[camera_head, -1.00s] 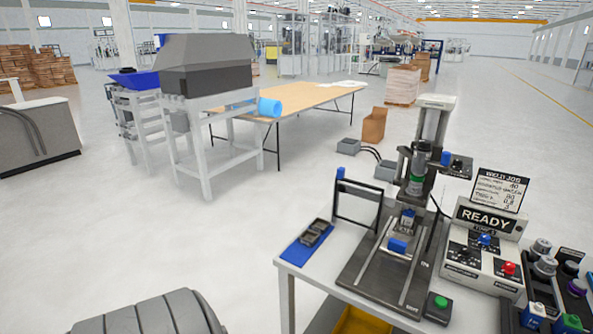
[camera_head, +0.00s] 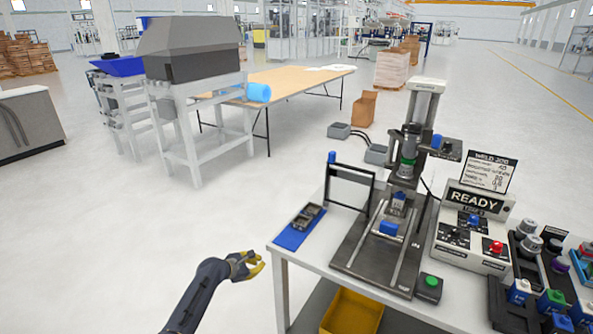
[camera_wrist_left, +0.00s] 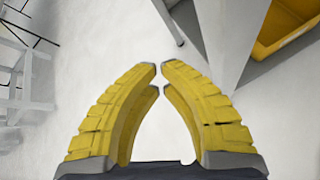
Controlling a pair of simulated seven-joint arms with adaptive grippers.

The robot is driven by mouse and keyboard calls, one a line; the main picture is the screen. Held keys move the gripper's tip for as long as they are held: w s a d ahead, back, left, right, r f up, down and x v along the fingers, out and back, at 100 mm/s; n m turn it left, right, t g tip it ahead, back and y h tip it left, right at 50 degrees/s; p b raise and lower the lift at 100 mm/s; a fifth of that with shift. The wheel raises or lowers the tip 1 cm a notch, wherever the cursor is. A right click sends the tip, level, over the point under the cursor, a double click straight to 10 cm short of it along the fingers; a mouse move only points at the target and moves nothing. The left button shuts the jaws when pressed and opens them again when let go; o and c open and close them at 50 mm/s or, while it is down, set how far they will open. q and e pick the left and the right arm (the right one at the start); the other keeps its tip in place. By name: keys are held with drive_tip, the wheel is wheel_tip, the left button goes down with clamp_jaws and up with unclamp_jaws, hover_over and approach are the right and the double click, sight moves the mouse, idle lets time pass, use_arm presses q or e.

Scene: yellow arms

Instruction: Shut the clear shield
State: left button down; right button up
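The clear shield (camera_head: 372,189) is a black-framed see-through panel. In the head view it stands upright at the left side of the weld fixture (camera_head: 350,257), swung away from it. A blue knob (camera_head: 331,157) sits at its upper left corner. My left gripper (camera_head: 261,262) has yellow fingers and is beside the table's front left corner, apart from the shield. In the left wrist view, its fingertips (camera_wrist_left: 159,67) lean towards each other with a narrow empty gap between them. My right gripper is not in view.
The weld press (camera_head: 408,150) stands behind the fixture. A blue mat (camera_head: 290,240) with dark parts lies at the table's left edge. The control box (camera_head: 462,250) reads READY; a green button (camera_head: 430,282) is in front. A yellow bin (camera_head: 352,312) is below.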

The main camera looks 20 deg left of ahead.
use_arm(q)
drive_tip(key=w+d+r+m+t+h, duration=0.1)
drive_tip(key=w+d+r+m+t, duration=0.3)
drive_tip(key=r, duration=0.9)
drive_tip(key=w+d+r+m+h, duration=0.15)
drive_tip(key=w+r+m, duration=0.4)
drive_tip(key=r, duration=0.75)
drive_tip(key=w+d+r+m+t+h, duration=0.1)
drive_tip(key=w+d+r+m+t, duration=0.25)
drive_tip(key=r, duration=0.95)
drive_tip(key=w+d+m+g, duration=0.1)
drive_tip(key=w+d, duration=0.6)
drive_tip(key=w, duration=0.3)
drive_tip(key=shift+r+g, duration=0.3)
drive_tip(key=shift+g, duration=0.05)
drive_tip(key=shift+d, duration=0.2)
